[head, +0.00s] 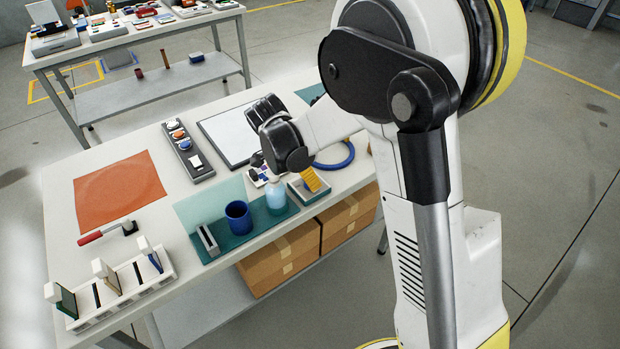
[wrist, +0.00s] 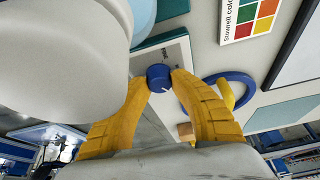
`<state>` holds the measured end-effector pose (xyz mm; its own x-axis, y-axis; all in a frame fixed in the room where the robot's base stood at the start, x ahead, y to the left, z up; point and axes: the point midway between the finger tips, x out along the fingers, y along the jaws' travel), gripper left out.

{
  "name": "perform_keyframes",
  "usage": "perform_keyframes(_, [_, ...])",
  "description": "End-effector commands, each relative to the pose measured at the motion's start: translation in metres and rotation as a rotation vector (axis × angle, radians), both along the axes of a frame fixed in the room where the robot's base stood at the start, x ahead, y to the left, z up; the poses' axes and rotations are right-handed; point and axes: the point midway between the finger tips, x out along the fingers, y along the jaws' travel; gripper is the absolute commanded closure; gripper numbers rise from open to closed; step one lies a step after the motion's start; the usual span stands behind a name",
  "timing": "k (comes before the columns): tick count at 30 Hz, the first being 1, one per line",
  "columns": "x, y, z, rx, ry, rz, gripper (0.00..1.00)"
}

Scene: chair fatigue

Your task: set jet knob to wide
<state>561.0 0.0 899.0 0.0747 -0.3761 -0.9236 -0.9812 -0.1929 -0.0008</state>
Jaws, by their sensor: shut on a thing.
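The blue jet knob (wrist: 158,76) sits on a pale panel (wrist: 183,50) in the wrist view, with a short white pointer mark toward the lower right. Small dark lettering stands above the knob, too small to read surely. My gripper (wrist: 159,83) has its yellow fingertips closed against both sides of the knob. In the head view my yellow gripper fingers (head: 312,179) reach down to a small pale box (head: 299,191) beside a light-blue bottle (head: 276,196). The knob is hidden there.
A blue ring (head: 344,158) lies right of the box, and a colour card (wrist: 251,17) lies close by. A blue cup (head: 238,217) stands left of the bottle on a teal mat (head: 222,247). A framed white board (head: 228,133) lies behind.

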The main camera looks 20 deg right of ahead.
Motion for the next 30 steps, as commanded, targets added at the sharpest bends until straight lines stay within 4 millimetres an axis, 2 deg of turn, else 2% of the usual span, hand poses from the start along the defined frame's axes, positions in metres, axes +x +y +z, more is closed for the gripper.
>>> perform_keyframes(16, [-0.001, -0.0004, -0.0008, 0.001, 0.003, -0.028, 1.0])
perform_keyframes(17, [-0.001, -0.0004, -0.0008, 0.001, 0.003, -0.028, 0.7])
perform_keyframes(18, [-0.001, -0.0005, -0.0007, 0.001, 0.003, -0.028, 0.58])
perform_keyframes(19, [-0.0009, -0.0005, -0.0006, 0.001, 0.002, -0.028, 0.49])
perform_keyframes(30, [-0.0005, 0.0014, 0.0036, 0.0, 0.001, -0.025, 0.49])
